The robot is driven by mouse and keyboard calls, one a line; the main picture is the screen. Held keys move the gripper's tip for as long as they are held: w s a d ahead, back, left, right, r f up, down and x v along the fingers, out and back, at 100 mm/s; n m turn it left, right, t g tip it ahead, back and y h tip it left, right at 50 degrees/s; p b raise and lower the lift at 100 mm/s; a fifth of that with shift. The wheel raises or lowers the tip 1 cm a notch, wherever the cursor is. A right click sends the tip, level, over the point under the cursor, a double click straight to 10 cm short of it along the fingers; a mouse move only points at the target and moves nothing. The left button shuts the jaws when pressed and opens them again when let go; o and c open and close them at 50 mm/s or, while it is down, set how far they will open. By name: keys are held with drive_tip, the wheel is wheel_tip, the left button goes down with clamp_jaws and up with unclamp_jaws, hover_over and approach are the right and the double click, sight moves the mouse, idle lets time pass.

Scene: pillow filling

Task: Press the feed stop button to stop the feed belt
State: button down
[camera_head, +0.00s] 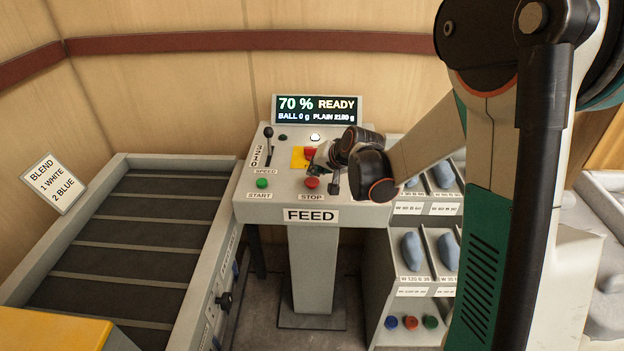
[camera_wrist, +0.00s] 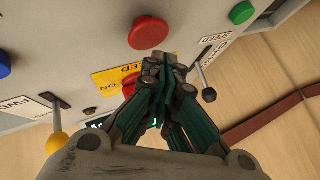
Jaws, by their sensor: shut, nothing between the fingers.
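The feed stop button (camera_head: 311,183) is a red button above the STOP label on the FEED console (camera_head: 245,210); it also shows large in the wrist view (camera_wrist: 148,33). The green start button (camera_head: 262,183) is to its left. My gripper (camera_head: 322,160) is shut and empty, just behind and above the stop button in the head view. In the wrist view my fingertips (camera_wrist: 165,62) are close to the stop button's edge in the picture; whether they touch anything cannot be told. The feed belt (camera_head: 150,210), dark with pale slats, lies at the left.
A second red button (camera_head: 309,151) sits on a yellow plate (camera_head: 298,157), partly hidden by my gripper. A speed lever (camera_head: 268,140) stands at the console's left. The display (camera_head: 317,109) reads 70 % READY. Bins with blue pillows (camera_head: 411,250) stand at right.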

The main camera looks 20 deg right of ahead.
sight(315, 181)
drive_tip(key=shift+r+p, duration=1.55)
drive_tip(key=shift+r, duration=0.9)
drive_tip(key=s+r+n+g+h+b, duration=0.1)
drive_tip(key=s+n+b, duration=0.4)
drive_tip(key=s, duration=2.8)
drive_tip(key=a+h+b, duration=0.1)
drive_tip(key=b, duration=0.1)
drive_tip(key=shift+s+r+g+h+b, duration=0.25)
drive_tip(key=shift+s+g+h+b, duration=0.05)
drive_tip(key=shift+s+h+b, duration=0.1)
